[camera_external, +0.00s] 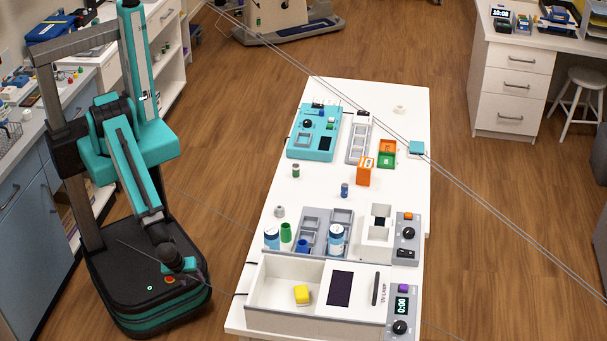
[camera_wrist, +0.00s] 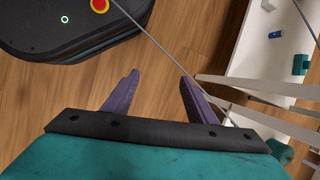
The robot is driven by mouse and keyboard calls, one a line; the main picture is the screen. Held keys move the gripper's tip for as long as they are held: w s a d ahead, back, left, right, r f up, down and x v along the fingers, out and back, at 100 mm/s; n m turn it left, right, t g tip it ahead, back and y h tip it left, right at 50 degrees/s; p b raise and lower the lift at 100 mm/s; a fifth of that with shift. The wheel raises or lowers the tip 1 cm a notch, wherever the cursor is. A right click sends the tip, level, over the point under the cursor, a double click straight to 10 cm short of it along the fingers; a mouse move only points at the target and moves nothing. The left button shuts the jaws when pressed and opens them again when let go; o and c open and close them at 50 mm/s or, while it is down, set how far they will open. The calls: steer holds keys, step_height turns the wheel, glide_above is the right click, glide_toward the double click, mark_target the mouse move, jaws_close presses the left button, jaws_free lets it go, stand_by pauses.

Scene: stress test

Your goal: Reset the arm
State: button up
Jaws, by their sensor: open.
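My arm stands folded over my own tracked base in the external view, with its upper link upright and its forearm slanting down. My gripper (camera_external: 180,264) hangs low over the front of the base, left of the white table (camera_external: 260,215) and apart from it. Its fingers are hard to make out there. In the wrist view, my gripper (camera_wrist: 158,82) shows two purple fingers spread apart. Nothing is between them but wood floor beyond.
A counter (camera_external: 30,130) stands close on the left. Thin lines cross the external view. Floor between base and table is clear.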

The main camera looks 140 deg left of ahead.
steer(key=s+d+f+n+g+h, duration=0.2)
steer(key=s+d+n, duration=0.1)
steer(key=s, duration=0.3)
steer(key=s+d+f+n+g+h, duration=0.1)
steer(key=s+d+f+n+h, duration=0.2)
steer(key=s, duration=0.4)
step_height(320, 180, up, 13)
steer(key=y+p, duration=0.1)
steer(key=p, duration=1.1)
steer(key=shift+d+p, duration=0.35)
